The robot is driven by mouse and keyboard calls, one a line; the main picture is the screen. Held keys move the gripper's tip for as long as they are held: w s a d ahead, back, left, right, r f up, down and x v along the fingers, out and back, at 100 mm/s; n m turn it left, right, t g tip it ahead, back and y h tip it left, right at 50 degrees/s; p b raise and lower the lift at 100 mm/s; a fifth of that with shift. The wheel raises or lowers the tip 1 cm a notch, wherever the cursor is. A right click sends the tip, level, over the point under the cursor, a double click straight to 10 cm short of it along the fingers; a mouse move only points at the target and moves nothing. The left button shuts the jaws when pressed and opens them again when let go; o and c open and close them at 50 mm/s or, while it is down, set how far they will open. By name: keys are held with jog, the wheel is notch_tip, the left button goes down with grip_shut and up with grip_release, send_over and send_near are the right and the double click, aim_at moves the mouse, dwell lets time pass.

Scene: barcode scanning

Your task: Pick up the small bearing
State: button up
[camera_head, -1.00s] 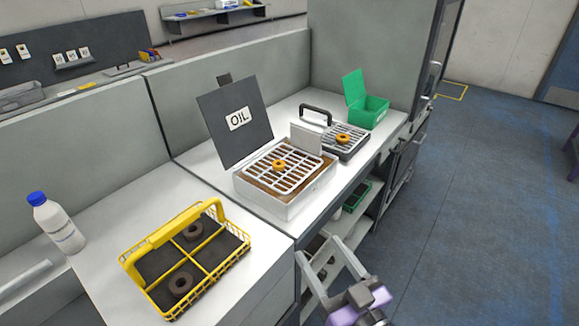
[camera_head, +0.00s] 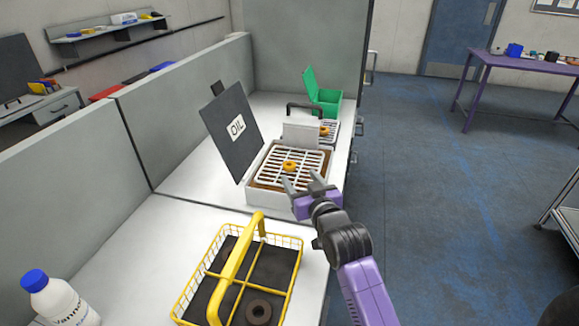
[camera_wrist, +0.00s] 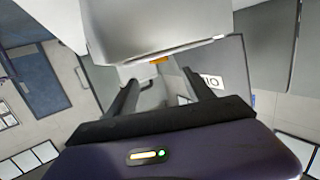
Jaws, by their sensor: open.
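A small orange ring-shaped bearing (camera_head: 290,166) lies flat on the white slatted grate of the oil box (camera_head: 272,194). A similar orange ring (camera_head: 324,131) sits on the farther slatted tray. My gripper (camera_head: 300,182) is open and empty, its two fingertips pointing towards the grate at its near right side. It appears close to the nearer orange ring, but I cannot tell the exact gap. In the wrist view a small orange patch (camera_wrist: 159,61) shows between the spread fingers (camera_wrist: 160,84). A dark ring (camera_head: 259,310) lies in the yellow basket.
The yellow wire basket (camera_head: 187,294) with its raised handle stands in front. A white bottle with a blue cap (camera_head: 58,300) is at the lower left. The upright OIL panel (camera_head: 237,127) stands left of the grate. A green open box (camera_head: 325,101) stands farther back.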

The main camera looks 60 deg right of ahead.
aim_at(289, 164)
jog(key=shift+w+d+f, duration=0.1)
jog(key=shift+d+f, duration=0.1)
jog(key=shift+d, duration=0.05)
jog(key=p+x, duration=0.1)
jog(key=x, duration=0.6)
jog(key=shift+w+f, duration=0.1)
jog(key=shift+w, duration=0.05)
jog(key=shift+c, duration=0.4)
grip_shut()
